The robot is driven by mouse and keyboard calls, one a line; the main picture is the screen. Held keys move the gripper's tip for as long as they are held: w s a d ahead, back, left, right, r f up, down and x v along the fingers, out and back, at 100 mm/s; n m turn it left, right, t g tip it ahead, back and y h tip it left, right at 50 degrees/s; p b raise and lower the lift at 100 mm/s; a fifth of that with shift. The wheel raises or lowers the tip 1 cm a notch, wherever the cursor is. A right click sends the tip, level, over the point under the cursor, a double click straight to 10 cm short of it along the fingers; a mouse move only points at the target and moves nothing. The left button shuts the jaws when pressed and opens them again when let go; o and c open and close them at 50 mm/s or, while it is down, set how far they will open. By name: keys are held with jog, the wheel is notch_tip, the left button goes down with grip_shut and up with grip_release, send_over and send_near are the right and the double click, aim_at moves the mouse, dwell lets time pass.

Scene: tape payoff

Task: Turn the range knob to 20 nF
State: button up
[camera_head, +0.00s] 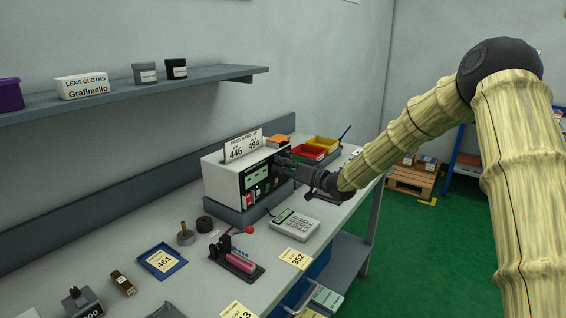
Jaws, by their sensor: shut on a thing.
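The meter box (228,178) is a white case with a dark front panel, standing on a grey base on the bench. Its front panel (256,178) has a pale green display and several small coloured parts low down. My gripper (284,162) is at the upper right of this panel, its fingers pointing at it and shut. The range knob is not distinguishable; the fingers cover that part of the panel, so I take it that they are closed on the knob. The knob's setting and the 20 nF mark cannot be read.
Red (308,152) and yellow (323,143) bins sit behind my gripper. A shelf (200,83) runs above.

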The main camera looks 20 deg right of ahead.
jog(key=shift+w+d+r+m+g+p, duration=0.1)
jog(key=shift+m+g+p, duration=0.15)
jog(key=shift+m+p, duration=1.85)
jog(key=shift+d+m+g+p, duration=0.1)
jog(key=shift+m+g+p, duration=0.15)
jog(key=shift+m+p, duration=1.8)
jog(key=shift+m+b, duration=0.3)
jog(key=shift+m, duration=0.25)
jog(key=o, duration=1.1)
jog(key=shift+c, duration=0.2)
jog(key=f+v, duration=0.1)
jog(key=v, duration=1.1)
jog(key=shift+r, duration=0.35)
jog(key=shift+w+d, duration=0.1)
